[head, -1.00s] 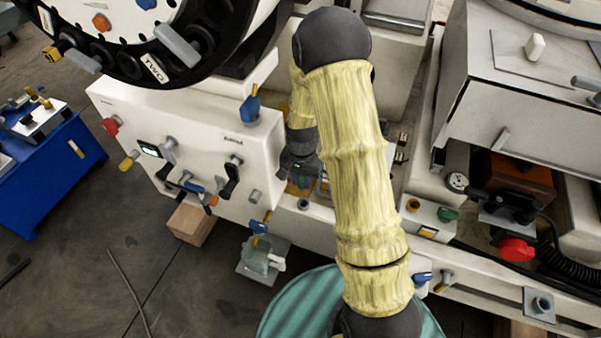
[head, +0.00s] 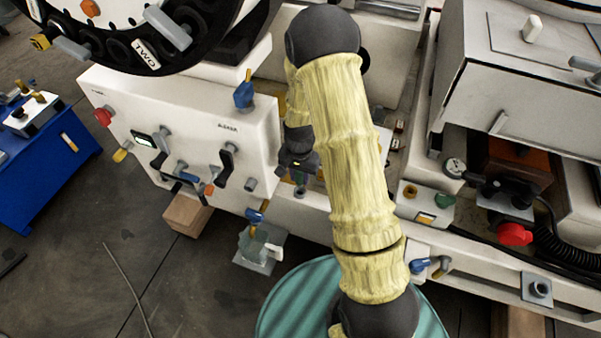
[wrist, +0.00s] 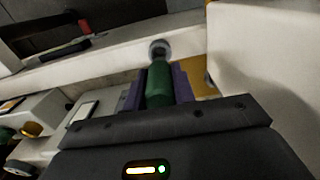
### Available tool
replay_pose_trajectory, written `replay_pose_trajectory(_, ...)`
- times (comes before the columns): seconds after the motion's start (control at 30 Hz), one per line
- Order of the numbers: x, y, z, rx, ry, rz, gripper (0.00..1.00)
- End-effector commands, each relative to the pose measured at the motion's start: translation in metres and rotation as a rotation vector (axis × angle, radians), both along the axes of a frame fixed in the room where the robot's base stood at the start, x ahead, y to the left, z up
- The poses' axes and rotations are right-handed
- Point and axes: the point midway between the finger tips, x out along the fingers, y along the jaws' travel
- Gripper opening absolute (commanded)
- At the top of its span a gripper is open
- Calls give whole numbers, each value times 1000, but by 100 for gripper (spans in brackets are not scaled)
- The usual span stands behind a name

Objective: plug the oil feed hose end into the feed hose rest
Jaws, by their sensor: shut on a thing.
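My gripper (head: 298,162) is at the machine bed, right of the white control box, partly hidden by my arm in the head view. In the wrist view its purple fingers (wrist: 158,88) are shut on a green cylindrical piece, which I take to be the oil feed hose end (wrist: 159,84). A round grey ring (wrist: 159,49) shows at the far tip of the green piece. I cannot tell whether it belongs to the hose end or is a socket beyond it. I cannot clearly identify the feed hose rest.
The white control box (head: 190,135) with levers stands left of my gripper. A white rail (wrist: 110,62) crosses the wrist view, and a large pale block (wrist: 265,60) is close on the right. A grey socket block (head: 538,288) sits at lower right. A teal drum (head: 290,305) stands below.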

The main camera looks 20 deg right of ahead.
Motion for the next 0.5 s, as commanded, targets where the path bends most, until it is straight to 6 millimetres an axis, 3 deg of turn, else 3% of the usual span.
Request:
replay_pose_trajectory(0.2, 0, 0, -16, 0, 0, 0, 0)
replay_pose_trajectory(0.5, 0, 0, -18, 0, 0, 0, 0)
